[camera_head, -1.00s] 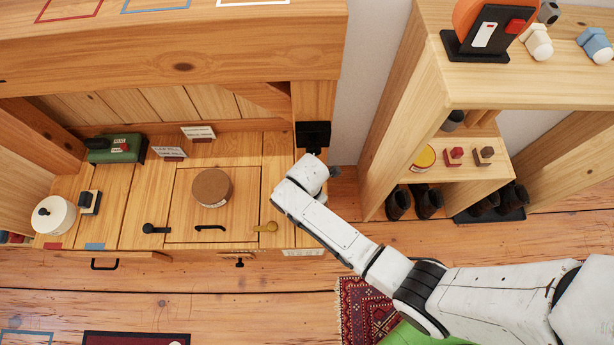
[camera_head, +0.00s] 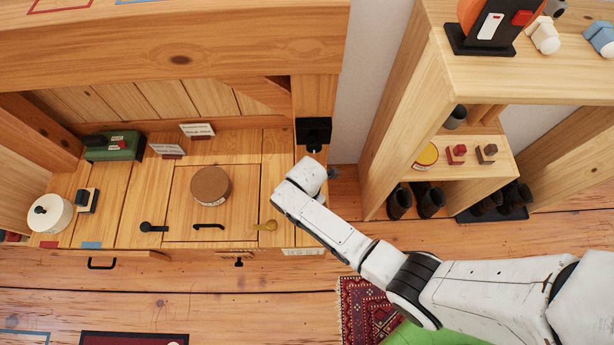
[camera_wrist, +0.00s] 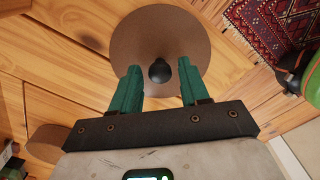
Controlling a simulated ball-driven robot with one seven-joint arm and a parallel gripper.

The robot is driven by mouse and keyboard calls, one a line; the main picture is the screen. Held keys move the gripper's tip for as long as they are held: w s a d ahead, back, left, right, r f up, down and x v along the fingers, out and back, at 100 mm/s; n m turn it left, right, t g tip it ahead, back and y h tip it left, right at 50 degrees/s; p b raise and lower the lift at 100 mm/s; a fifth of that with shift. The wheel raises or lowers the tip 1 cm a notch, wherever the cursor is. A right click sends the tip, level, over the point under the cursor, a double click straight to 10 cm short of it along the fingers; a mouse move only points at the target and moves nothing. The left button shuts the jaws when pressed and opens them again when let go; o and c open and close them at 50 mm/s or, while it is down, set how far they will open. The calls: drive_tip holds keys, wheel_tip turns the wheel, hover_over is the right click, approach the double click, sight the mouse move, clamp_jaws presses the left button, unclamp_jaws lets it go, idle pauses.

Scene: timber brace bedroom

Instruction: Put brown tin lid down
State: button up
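The brown tin lid (camera_wrist: 160,30) is a flat brown disc with a black knob (camera_wrist: 159,73) in the wrist view. My gripper (camera_wrist: 160,75) has its green fingers on either side of the knob. The lid looks much nearer to the camera than the desk, so it appears held in the air; finger contact is hard to see. In the head view my arm's end hides the gripper and lid. A round brown tin (camera_head: 210,187) with no knob stands on the desk (camera_head: 150,190); a brown round shape, likely the tin, shows at left in the wrist view (camera_wrist: 46,143).
A white pot (camera_head: 50,215) with a black knob, a green box (camera_head: 113,147) and small cards (camera_head: 197,130) stand on the desk. A red rug (camera_head: 365,310) lies on the floor.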

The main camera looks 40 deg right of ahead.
drive_tip(key=shift+o, duration=0.5)
wheel_tip(320, 180, up, 12)
drive_tip(key=p, duration=0.4)
drive_tip(key=s+d+r+m, duration=0.4)
drive_tip(key=s+r+m, duration=0.2)
drive_tip(key=s+m, duration=0.2)
drive_tip(key=s+d+r+m+t, duration=0.1)
drive_tip(key=s+d+r+m, duration=0.3)
drive_tip(key=s+r+m, duration=0.3)
drive_tip(key=s+m, duration=0.1)
drive_tip(key=m, duration=0.4)
drive_tip(key=shift+s+r, duration=0.15)
drive_tip(key=shift+s, duration=0.1)
wheel_tip(320, 180, up, 9)
drive_tip(key=p, duration=0.9)
